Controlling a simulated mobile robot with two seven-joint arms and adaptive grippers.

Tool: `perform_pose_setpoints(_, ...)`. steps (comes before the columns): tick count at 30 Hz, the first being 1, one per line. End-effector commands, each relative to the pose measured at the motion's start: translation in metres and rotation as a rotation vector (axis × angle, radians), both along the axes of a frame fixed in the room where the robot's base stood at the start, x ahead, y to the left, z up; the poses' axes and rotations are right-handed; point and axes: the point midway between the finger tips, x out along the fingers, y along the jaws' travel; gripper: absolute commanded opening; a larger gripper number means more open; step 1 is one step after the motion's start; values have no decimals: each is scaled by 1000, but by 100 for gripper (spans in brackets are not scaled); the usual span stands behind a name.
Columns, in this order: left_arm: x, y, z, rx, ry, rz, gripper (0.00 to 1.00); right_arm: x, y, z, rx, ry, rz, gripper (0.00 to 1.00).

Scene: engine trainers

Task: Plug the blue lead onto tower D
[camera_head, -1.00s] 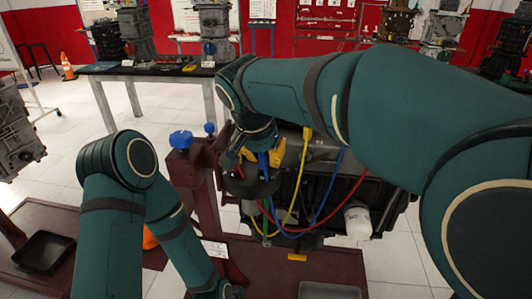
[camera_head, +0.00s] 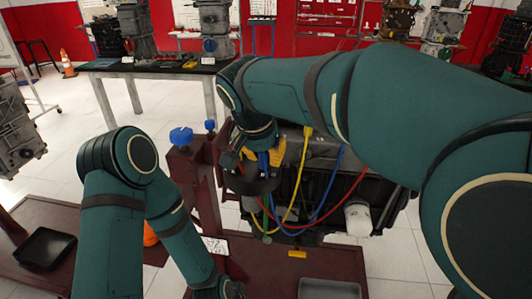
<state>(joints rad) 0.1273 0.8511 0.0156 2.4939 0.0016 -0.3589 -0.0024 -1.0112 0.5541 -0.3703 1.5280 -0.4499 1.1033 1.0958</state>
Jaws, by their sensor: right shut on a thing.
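My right gripper (camera_head: 263,157) has yellow fingers and points down over the left end of the dark engine (camera_head: 335,165). It is shut on a blue end that appears to belong to the blue lead (camera_head: 331,190). The lead loops down in front of the engine and rises again toward its top right. A dark round part (camera_head: 252,190) sits just below the fingers; the fingers and arm hide most of the towers, and I cannot tell which is D. My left gripper (camera_head: 232,291) is low at the bottom edge, mostly cut off, its fingers unclear.
Yellow (camera_head: 299,180) and red (camera_head: 350,190) leads hang across the engine front. A white cylinder (camera_head: 358,218) sticks out at its right. The maroon stand (camera_head: 205,190) carries a blue knob (camera_head: 181,136). A grey tray (camera_head: 330,289) and a black tray (camera_head: 45,248) lie low.

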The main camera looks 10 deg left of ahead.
Motion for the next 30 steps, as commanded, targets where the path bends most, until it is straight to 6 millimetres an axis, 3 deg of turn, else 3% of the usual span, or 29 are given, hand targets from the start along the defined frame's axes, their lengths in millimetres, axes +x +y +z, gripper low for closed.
perform_pose_setpoints(14, 0, 0, 0, 0, 0, 0, 88, 0, 0, -3, 0, 0, 0, 0)
perform_pose_setpoints(15, 0, 0, 0, 0, 0, 0, 88, 0, 0, -3, 0, 0, 0, 36)
perform_pose_setpoints(17, 0, 0, 0, 0, 0, 0, 88, 0, 0, -3, 0, 0, 0, 51)
perform_pose_setpoints(26, 0, 0, 0, 0, 0, 0, 88, 0, 0, -3, 0, 0, 0, 51)
perform_pose_setpoints(30, 0, 0, 0, 0, 0, 0, 88, -4, 2, 7, 2, -1, 1, 51)
